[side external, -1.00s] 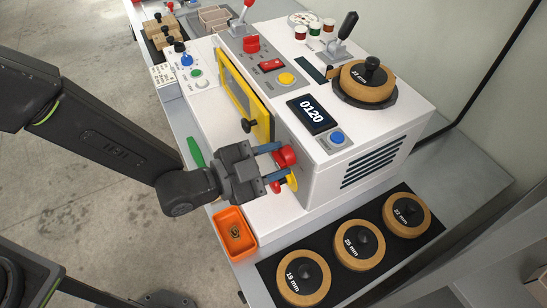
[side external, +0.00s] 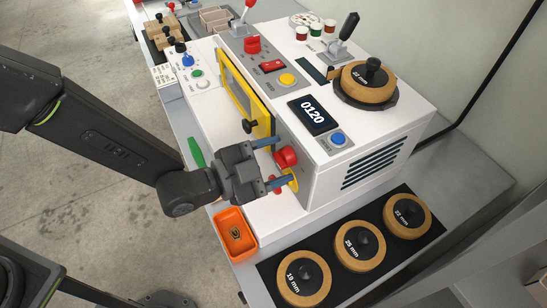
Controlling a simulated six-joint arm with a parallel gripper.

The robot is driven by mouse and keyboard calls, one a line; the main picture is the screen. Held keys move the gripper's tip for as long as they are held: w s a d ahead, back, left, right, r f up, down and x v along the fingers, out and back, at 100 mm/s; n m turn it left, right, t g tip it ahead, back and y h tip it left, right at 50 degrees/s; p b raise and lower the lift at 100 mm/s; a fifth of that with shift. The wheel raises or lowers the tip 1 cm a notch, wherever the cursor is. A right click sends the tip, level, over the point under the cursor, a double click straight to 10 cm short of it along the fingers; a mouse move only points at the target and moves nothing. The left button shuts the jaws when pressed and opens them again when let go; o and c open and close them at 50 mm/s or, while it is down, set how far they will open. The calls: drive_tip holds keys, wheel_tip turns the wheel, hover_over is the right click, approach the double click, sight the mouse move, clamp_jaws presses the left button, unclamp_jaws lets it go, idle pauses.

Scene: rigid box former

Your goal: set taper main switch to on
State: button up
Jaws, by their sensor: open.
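A red rotary knob (side external: 286,157) on a yellow round plate (side external: 292,182) sits on the machine's near side wall; it looks like the main switch. My gripper (side external: 271,163) is open, with its blue-grey fingertips apart at this knob, one above and one below it. I cannot tell whether a fingertip touches the knob. Part of the plate is hidden by the knob and lower finger, and no on or off marking is readable. The white machine (side external: 340,200) shows 0120 on its display (side external: 312,116).
A yellow-framed door (side external: 245,95) with a black knob (side external: 250,126) is close to my gripper. An orange tray (side external: 236,232) lies below it. Several tape rolls (side external: 359,246) lie on a black mat at the front right.

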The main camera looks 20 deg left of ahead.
drive_tip(key=shift+s, duration=0.1)
drive_tip(key=v, duration=1.3)
drive_tip(key=shift+s+a+r, duration=0.15)
drive_tip(key=shift+s+a, duration=0.05)
drive_tip(key=shift+a, duration=0.1)
drive_tip(key=w+a+r+n+g+y, duration=0.1)
drive_tip(key=w+a+r+n+y, duration=0.25)
drive_tip(key=a, duration=0.35)
drive_tip(key=w+a+r+n+y, duration=0.2)
drive_tip(key=a+r+n+y, duration=0.25)
drive_tip(key=a, duration=0.25)
drive_tip(key=s+a+r+n+g+y, duration=0.3)
drive_tip(key=s+a+n, duration=0.5)
drive_tip(key=s+a, duration=0.3)
drive_tip(key=shift+s+r+g+y, duration=0.4)
drive_tip(key=shift+s+r+g, duration=0.4)
drive_tip(key=shift+g, duration=0.3)
drive_tip(key=shift+w, duration=0.1)
drive_tip(key=shift+c, duration=0.3)
